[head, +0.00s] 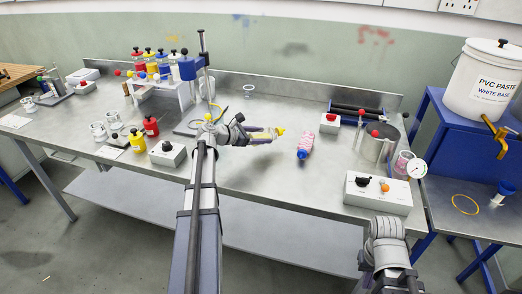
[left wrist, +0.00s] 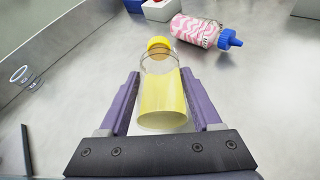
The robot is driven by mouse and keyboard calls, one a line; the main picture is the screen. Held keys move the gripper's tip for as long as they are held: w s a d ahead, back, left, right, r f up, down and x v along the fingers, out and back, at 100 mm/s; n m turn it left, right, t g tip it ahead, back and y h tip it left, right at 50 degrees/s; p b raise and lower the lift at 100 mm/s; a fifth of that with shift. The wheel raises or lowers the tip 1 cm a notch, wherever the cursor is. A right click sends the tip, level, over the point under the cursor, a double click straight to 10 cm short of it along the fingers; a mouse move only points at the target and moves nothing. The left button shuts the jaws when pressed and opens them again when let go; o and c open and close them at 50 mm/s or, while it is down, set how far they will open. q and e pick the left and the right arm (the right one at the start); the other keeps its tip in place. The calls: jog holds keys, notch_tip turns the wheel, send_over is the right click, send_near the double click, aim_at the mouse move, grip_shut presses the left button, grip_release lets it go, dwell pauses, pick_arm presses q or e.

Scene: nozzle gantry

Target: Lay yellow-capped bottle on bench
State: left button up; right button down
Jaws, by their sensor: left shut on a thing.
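The yellow-capped bottle (head: 264,134) is clear with yellow contents. My left gripper (head: 258,137) is shut around its body, over the middle of the bench (head: 262,178). The bottle lies roughly on its side, its yellow cap pointing right in the head view. In the left wrist view the bottle (left wrist: 162,98) sits between the two purple fingers, cap pointing away from me. I cannot tell whether it touches the bench. Part of my right arm shows at the lower right; its gripper fingers do not show.
A pink-and-white bottle with a blue cap (head: 305,141) lies just right of the held bottle. A grey control box (head: 378,193) and metal pot (head: 376,142) stand right. The front middle is clear.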

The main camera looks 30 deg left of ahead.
pick_arm(q)
jog(key=shift+f+b, duration=1.8)
jog(key=shift+f, duration=0.25)
jog(key=o, duration=1.4)
jog(key=shift+r, duration=0.1)
jog(key=shift+o, duration=0.2)
jog(key=shift+r, duration=0.2)
jog(key=p+v, duration=0.4)
jog(key=v, duration=0.6)
jog(key=shift+s+r, duration=0.1)
jog(key=shift+r, duration=0.05)
jog(key=shift+v, duration=0.85)
